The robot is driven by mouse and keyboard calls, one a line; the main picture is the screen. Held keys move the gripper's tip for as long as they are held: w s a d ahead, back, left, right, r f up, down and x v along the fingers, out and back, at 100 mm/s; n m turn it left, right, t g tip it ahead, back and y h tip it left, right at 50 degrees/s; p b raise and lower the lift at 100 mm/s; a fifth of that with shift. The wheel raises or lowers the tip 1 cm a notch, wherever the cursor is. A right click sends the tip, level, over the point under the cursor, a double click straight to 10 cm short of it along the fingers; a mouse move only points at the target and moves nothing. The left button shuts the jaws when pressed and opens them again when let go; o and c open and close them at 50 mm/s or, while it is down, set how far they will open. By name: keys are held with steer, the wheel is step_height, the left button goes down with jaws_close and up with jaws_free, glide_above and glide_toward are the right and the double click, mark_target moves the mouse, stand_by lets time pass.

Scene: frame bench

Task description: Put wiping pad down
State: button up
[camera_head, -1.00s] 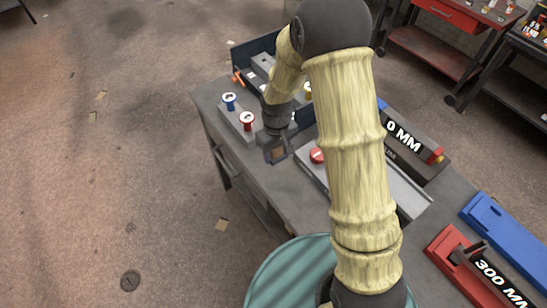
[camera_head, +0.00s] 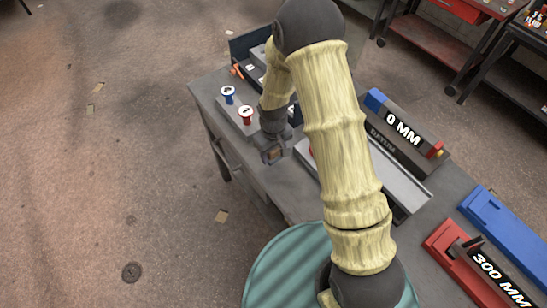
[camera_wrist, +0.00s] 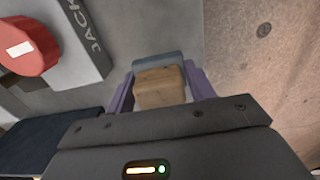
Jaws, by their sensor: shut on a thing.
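The wiping pad (camera_wrist: 160,88) shows in the wrist view as a tan block with a blue-grey layer at its far side. My gripper (camera_wrist: 160,72) is shut on it, with a purple finger at each side. In the head view my gripper (camera_head: 273,152) is over the left part of the grey bench (camera_head: 290,192), near its left edge. The pad is small and mostly hidden there. I cannot tell whether the pad touches the bench top.
A red round button (camera_wrist: 27,47) on a grey block lies left of the pad in the wrist view. Blue (camera_head: 228,95) and red (camera_head: 246,114) knobs stand behind my gripper. The 0 MM block (camera_head: 405,128) and 300 MM block (camera_head: 485,270) are to the right.

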mark_target(273, 160)
steer(key=shift+f, duration=0.1)
steer(key=shift+f+p, duration=0.45)
steer(key=shift+f, duration=1.55)
steer(key=shift+f, duration=0.2)
steer(key=o, duration=1)
steer(key=shift+o, duration=0.2)
steer(key=shift+r, duration=0.1)
step_height(273, 160, up, 12)
steer(key=b, duration=0.2)
steer(key=shift+r+b, duration=0.1)
steer(key=shift+b, duration=0.2)
